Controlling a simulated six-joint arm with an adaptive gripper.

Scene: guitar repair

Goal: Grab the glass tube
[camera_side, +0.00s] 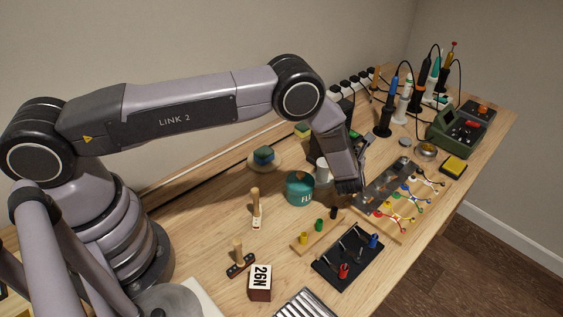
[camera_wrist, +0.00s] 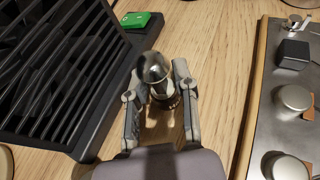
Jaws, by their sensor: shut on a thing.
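The glass tube (camera_wrist: 156,76) shows in the wrist view as a shiny, rounded, see-through piece with a darker base, seen from above. My gripper (camera_wrist: 157,88) has one finger on each side of it and is shut on it. The tube seems upright, over or on the wooden table; I cannot tell whether it touches the wood. In the side view my gripper (camera_side: 349,186) points down near the metal-plated board, and the tube is hidden there behind my wrist.
A black slatted unit (camera_wrist: 62,70) stands close on the left in the wrist view, with a green piece (camera_wrist: 136,20) behind it. A board with a metal plate and knobs (camera_wrist: 289,97) lies on the right. A teal tin (camera_side: 300,188) stands left of my gripper in the side view.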

